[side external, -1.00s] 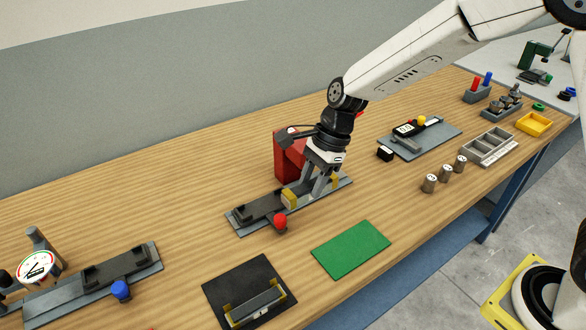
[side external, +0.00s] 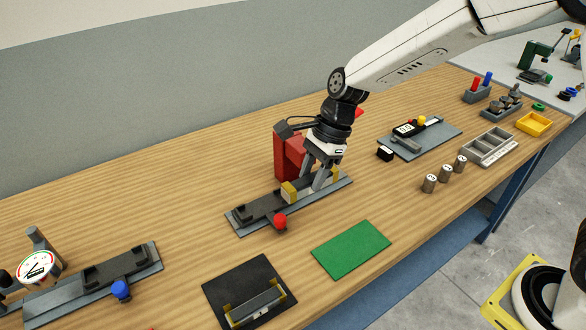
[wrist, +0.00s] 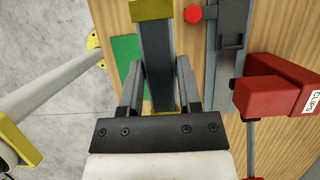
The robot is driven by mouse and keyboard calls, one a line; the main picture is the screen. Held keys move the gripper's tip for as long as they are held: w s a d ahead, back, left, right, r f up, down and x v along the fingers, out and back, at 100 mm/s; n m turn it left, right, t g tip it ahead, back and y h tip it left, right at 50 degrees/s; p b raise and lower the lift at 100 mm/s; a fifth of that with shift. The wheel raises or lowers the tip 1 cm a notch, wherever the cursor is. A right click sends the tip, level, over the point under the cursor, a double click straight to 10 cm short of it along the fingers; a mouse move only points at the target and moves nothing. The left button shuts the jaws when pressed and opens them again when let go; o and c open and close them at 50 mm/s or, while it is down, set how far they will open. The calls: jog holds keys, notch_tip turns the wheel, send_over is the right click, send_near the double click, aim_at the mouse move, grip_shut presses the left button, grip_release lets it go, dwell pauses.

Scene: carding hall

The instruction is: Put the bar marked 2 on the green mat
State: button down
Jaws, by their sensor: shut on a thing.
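My gripper (side external: 319,184) is shut on a grey bar with yellow ends (side external: 288,192), held just above the grey fixture. The gap beneath the bar is small. In the wrist view the grey bar (wrist: 155,62) runs lengthwise between my fingers (wrist: 158,88); no number on it can be read. The green mat (side external: 350,249) lies flat and empty on the bench, in front and to the right of the fixture. Part of the green mat also shows left of the bar in the wrist view (wrist: 124,58).
The fixture (side external: 238,222) has a red knob (side external: 280,221). A red box (side external: 287,155) marked CLIPS in the wrist view stands close behind the bar. A black mat (side external: 220,292) holds another bar (side external: 257,306). Several metal cylinders (side external: 429,183) stand to the right.

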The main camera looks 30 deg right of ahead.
jog(key=shift+r, duration=0.1)
dwell(0.4)
send_over(349, 249)
jog(key=d, duration=0.1)
notch_tip(349, 249, down, 8)
jog(key=shift+d, duration=0.2)
jog(key=shift+f, duration=0.25)
jog(key=shift+w+f, duration=0.1)
jog(key=shift+f, duration=2)
jog(key=shift+f, duration=1.8)
jog(key=shift+f, duration=0.1)
